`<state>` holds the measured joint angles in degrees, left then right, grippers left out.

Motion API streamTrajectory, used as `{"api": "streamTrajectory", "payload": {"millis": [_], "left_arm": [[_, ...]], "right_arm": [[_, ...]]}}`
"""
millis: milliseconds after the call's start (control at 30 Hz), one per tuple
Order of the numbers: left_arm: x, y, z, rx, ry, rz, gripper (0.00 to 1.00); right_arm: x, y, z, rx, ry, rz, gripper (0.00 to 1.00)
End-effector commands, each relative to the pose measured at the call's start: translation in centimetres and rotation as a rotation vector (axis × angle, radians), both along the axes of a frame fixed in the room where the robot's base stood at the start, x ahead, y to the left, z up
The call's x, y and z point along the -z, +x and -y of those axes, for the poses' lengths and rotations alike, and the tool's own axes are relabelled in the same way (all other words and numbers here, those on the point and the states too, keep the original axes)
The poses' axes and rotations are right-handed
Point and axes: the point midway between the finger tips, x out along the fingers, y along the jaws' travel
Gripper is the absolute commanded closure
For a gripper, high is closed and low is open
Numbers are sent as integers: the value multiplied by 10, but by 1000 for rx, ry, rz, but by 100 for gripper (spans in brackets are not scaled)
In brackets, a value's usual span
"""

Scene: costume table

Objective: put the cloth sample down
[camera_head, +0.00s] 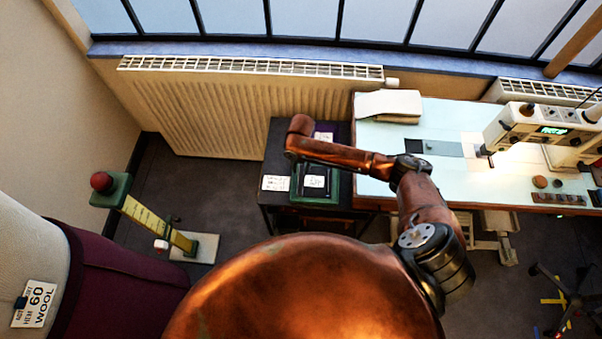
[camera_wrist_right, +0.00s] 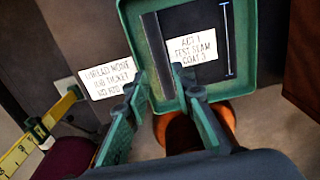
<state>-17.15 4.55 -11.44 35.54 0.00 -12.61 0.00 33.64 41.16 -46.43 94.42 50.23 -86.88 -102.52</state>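The dark cloth sample (camera_wrist_right: 200,22) lies flat in a green tray (camera_wrist_right: 249,84) in the right wrist view. It has a white label, "ACT 1 TEST SEAM COAT 3", and a paler strip along its left side. My right gripper (camera_wrist_right: 164,92) is over the tray's near edge, its two fingers apart with a gap between them. The fingertips are near the lower part of the strip; I cannot tell if they touch it. In the head view the tray (camera_head: 335,198) and sample (camera_head: 313,169) show below my right wrist. My left gripper is not in view.
The tray stands on a dark side table (camera_head: 276,158) with a white job-ticket card (camera_head: 275,183) to its left. A pale worktable (camera_head: 445,115) with a sewing machine (camera_head: 545,125) is to the right. A radiator (camera_head: 220,110) stands behind. A yellow gauge stand (camera_head: 150,215) is at the left.

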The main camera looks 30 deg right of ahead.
Motion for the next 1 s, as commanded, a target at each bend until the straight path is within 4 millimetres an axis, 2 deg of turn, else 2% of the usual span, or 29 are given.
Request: {"api": "streamTrajectory", "payload": {"millis": [33,200,467,767,867,1000], "left_arm": [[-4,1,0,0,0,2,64],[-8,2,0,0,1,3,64],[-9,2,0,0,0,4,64],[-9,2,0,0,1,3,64],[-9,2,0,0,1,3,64],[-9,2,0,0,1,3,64]], "right_arm": [[-14,1,1,-1,0,4,77],[-38,1,0,0,-1,3,77],[-49,0,0,1,0,0,77],[-46,-3,-3,14,6,-1,77],[-33,-15,-15,90,36,4,77],[-1,-49,-43,361,121,17,77]]}}
